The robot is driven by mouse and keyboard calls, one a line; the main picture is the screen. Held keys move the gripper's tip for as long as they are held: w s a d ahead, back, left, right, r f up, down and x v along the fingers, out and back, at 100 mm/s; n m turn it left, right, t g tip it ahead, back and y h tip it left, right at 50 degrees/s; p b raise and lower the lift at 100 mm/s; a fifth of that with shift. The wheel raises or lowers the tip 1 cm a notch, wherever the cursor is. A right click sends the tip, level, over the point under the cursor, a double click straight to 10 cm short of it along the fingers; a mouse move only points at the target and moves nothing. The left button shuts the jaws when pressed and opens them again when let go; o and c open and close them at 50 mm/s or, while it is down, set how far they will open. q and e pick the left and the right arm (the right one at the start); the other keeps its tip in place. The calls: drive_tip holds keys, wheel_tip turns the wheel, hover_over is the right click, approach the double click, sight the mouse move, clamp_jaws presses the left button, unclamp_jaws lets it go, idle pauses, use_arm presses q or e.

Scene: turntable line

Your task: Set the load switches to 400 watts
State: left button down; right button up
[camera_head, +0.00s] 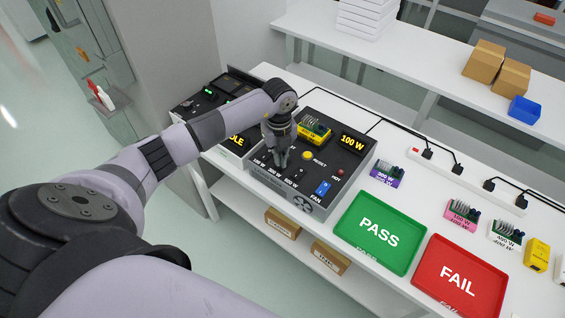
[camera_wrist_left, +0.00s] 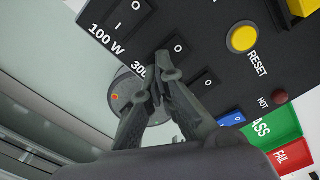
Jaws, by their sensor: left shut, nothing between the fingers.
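The black load box (camera_head: 335,149) stands on the white bench, and its display (camera_head: 352,142) reads 100 W. The left wrist view shows three black rocker switches: the 100 W switch (camera_wrist_left: 128,14), the 300 W switch (camera_wrist_left: 178,47) and a third switch (camera_wrist_left: 206,81), whose label is hidden there. My left gripper (camera_head: 281,163) is shut and empty, pointing down over the switch row. In the left wrist view its fingertips (camera_wrist_left: 162,62) are at the 300 W switch and cover part of it; I cannot tell whether they touch. My right gripper is not in view.
The box also carries a yellow RESET button (camera_head: 307,156), a red HOT lamp (camera_head: 341,172), a blue FAN switch (camera_head: 323,187) and a yellow heatsink unit (camera_head: 315,133). A green PASS tray (camera_head: 347,234) and red FAIL tray (camera_head: 432,283) lie to the right, with several small units beyond.

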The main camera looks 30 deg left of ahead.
use_arm(q)
drive_tip(key=shift+s+f+b, duration=0.1)
drive_tip(key=shift+f+b, duration=0.55)
drive_tip(key=shift+f, duration=0.2)
idle(0.3)
drive_tip(key=shift+r+p, duration=1)
drive_tip(key=shift+r, duration=0.15)
drive_tip(key=shift+r+p, duration=1.7)
drive_tip(key=shift+r, duration=0.75)
drive_tip(key=shift+f, duration=0.1)
